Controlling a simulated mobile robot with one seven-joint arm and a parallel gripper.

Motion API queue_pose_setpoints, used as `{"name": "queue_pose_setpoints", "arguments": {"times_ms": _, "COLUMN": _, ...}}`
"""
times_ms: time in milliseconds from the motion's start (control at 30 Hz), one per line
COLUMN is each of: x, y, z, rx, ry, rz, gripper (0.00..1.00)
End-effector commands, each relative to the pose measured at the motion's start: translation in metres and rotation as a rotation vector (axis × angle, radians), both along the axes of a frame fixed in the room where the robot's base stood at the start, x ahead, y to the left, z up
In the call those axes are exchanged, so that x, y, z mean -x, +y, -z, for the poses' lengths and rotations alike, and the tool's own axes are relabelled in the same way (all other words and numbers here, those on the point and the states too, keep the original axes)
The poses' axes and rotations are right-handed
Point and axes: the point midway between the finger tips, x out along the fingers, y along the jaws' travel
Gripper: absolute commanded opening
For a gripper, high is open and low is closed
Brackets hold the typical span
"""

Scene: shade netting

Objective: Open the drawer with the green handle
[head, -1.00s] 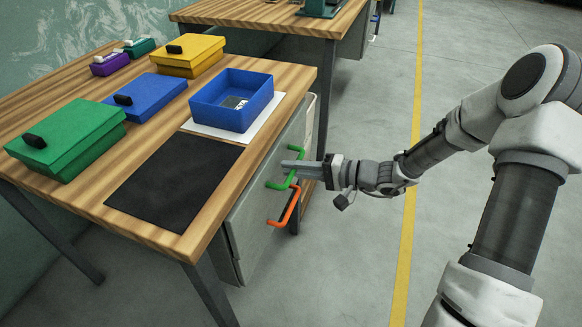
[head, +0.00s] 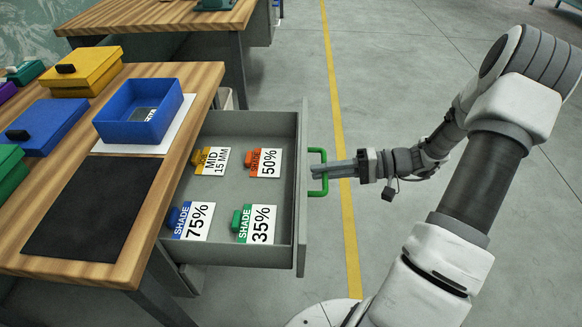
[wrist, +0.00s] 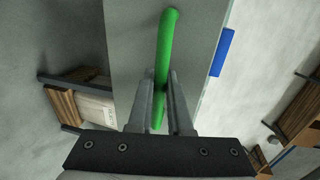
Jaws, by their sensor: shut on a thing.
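The grey drawer (head: 300,262) stands pulled well out of the workbench in the head view. Its green handle (head: 323,155) is on the front panel, at the right. My gripper (head: 330,171) is shut on the green handle from the right. In the wrist view the green handle (wrist: 168,50) runs between the two fingers of my gripper (wrist: 160,85), and the part at the fingertips is partly hidden. Inside the drawer lie several tagged cards: a yellow-clipped one (head: 212,161), an orange one (head: 263,163), a blue one (head: 193,221) and a green one (head: 256,224).
The wooden bench top (head: 130,235) carries a blue open bin (head: 125,130), a black mat (head: 85,205), and blue (head: 50,122), yellow (head: 85,72) and green (head: 8,175) lidded boxes. Clear floor lies right of the drawer, with a yellow line (head: 345,215).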

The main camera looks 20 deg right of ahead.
Motion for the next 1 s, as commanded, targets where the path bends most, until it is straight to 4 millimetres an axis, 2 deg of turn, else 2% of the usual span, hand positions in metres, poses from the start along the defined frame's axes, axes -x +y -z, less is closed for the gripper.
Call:
{"name": "queue_pose_setpoints", "arguments": {"times_ms": 33, "x": 0.004, "y": -0.012, "z": -0.001, "rx": 0.0, "ry": -0.001, "rz": 0.004, "gripper": 0.0}}
{"name": "queue_pose_setpoints", "arguments": {"times_ms": 200, "x": 0.014, "y": -0.041, "z": 0.0, "rx": 0.0, "ry": 0.0, "rz": 0.002, "gripper": 0.0}}
{"name": "queue_pose_setpoints", "arguments": {"times_ms": 400, "x": 0.022, "y": -0.061, "z": 0.0, "rx": -0.001, "ry": -0.001, "rz": 0.001, "gripper": 0.0}}
{"name": "queue_pose_setpoints", "arguments": {"times_ms": 600, "x": 0.024, "y": -0.069, "z": 0.0, "rx": 0.0, "ry": -0.001, "rz": 0.001, "gripper": 0.0}}
{"name": "queue_pose_setpoints", "arguments": {"times_ms": 933, "x": 0.024, "y": -0.069, "z": 0.0, "rx": 0.0, "ry": -0.001, "rz": 0.001, "gripper": 0.0}}
{"name": "queue_pose_setpoints", "arguments": {"times_ms": 967, "x": 0.024, "y": -0.069, "z": 0.0, "rx": 0.0, "ry": -0.001, "rz": 0.001, "gripper": 0.19}}
{"name": "queue_pose_setpoints", "arguments": {"times_ms": 1000, "x": 0.024, "y": -0.069, "z": 0.0, "rx": 0.0, "ry": -0.001, "rz": 0.001, "gripper": 0.26}}
